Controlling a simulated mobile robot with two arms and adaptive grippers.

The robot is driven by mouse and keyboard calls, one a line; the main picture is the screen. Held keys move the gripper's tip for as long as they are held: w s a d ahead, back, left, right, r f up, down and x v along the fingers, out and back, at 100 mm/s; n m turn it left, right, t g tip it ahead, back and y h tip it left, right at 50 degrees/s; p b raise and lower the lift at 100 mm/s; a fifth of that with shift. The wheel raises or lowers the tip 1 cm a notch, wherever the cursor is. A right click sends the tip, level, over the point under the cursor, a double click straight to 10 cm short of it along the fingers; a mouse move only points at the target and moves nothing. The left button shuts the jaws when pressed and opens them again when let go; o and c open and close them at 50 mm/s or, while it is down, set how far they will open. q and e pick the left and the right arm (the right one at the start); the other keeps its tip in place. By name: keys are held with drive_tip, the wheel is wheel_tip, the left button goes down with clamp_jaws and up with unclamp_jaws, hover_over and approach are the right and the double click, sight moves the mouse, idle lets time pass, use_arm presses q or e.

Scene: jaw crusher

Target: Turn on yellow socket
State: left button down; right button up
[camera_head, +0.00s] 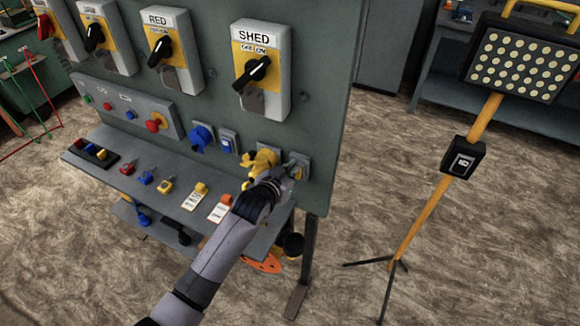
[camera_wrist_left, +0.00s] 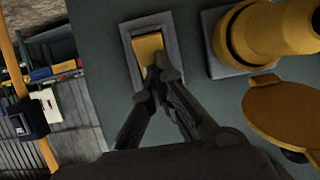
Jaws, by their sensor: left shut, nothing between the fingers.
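The yellow socket (camera_head: 262,158) is on the lower right of the grey panel, and its round yellow body also shows at the upper right of the left wrist view (camera_wrist_left: 275,32). Beside it is a yellow rocker switch (camera_wrist_left: 147,47) in a grey frame (camera_head: 303,164). My left gripper (camera_head: 288,174) is shut and empty. In the left wrist view its fingertips (camera_wrist_left: 160,72) overlap the lower part of the yellow rocker; I cannot tell whether they touch it. The fingers hide that part of the rocker. My right gripper is in neither view.
A blue socket (camera_head: 201,137) and blue switch (camera_head: 228,142) are left of the yellow socket. The SHED rotary switch (camera_head: 258,70) is above. A shelf (camera_head: 120,150) holding padlocks and tags juts out below. A yellow lamp stand (camera_head: 425,205) stands on the floor to the right.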

use_arm(q)
drive_tip(key=shift+w+d+r, duration=0.1)
drive_tip(key=shift+w+r, duration=0.1)
drive_tip(key=shift+r, duration=0.25)
drive_tip(key=shift+w+r+p, duration=0.15)
drive_tip(key=shift+r+p, duration=0.75)
drive_tip(key=shift+p, duration=0.05)
drive_tip(key=shift+d+f, duration=0.15)
drive_tip(key=shift+f, duration=0.1)
